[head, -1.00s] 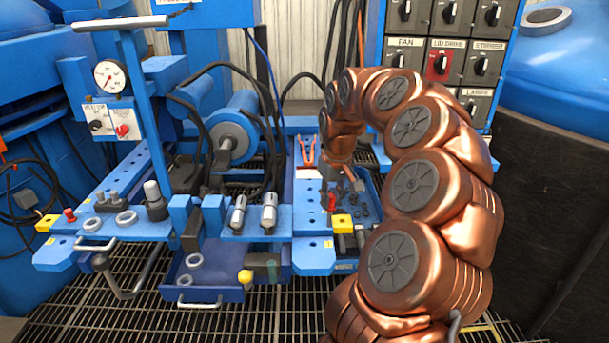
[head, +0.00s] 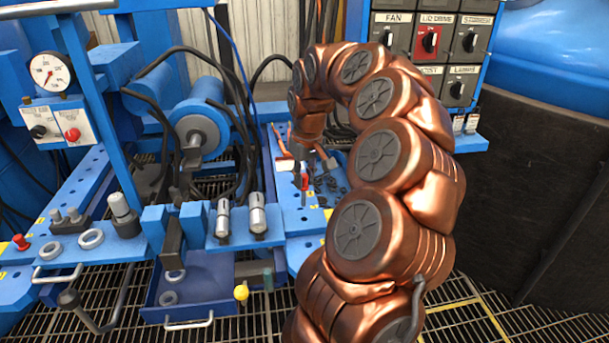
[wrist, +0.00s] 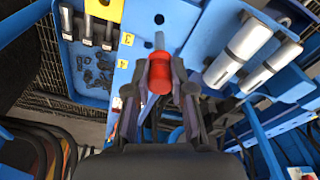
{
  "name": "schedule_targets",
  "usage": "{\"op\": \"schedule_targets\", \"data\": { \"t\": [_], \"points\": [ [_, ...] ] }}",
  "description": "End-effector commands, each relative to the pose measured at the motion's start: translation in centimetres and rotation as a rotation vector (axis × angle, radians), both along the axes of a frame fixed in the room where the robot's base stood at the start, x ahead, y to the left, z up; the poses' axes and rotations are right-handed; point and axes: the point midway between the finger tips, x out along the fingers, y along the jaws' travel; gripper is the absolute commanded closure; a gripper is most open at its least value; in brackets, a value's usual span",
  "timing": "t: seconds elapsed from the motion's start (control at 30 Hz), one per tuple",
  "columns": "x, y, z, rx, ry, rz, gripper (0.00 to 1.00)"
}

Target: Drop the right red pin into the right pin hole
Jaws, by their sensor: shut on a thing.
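The right red pin (wrist: 160,74) is between the fingers of my gripper (wrist: 162,88) in the wrist view, its grey end pointing away from the gripper toward a blue plate (wrist: 143,22). A dark round hole (wrist: 159,19) in that plate lies just past the pin's tip. I cannot tell the gap between tip and plate. In the head view my gripper (head: 303,168) hangs over the right blue plate (head: 298,218), with the red pin (head: 304,182) small below it. Another red pin (head: 20,242) stands on the left blue plate.
A tray of small dark parts (wrist: 92,68) lies beside the plate. Two silver cylinders (wrist: 250,38) stand close on the other side. Yellow number labels (wrist: 126,39) mark the plate. My arm hides part of the right side in the head view.

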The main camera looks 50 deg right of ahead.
Motion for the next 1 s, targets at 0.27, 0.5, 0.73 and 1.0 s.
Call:
{"op": "schedule_targets", "data": {
  "t": [0.27, 0.5, 0.73, 1.0],
  "points": [
    [-0.1, -0.1, -1.7, 0.002, 0.001, -0.003, 1.0],
    [-0.1, -0.1, -3.1, 0.0, 0.001, -0.003, 1.0],
    [-0.1, -0.1, -4.4, 0.0, 0.0, -0.003, 1.0],
    [-0.1, -0.1, -5.9, 0.0, 0.0, -0.003, 1.0]
  ]
}}
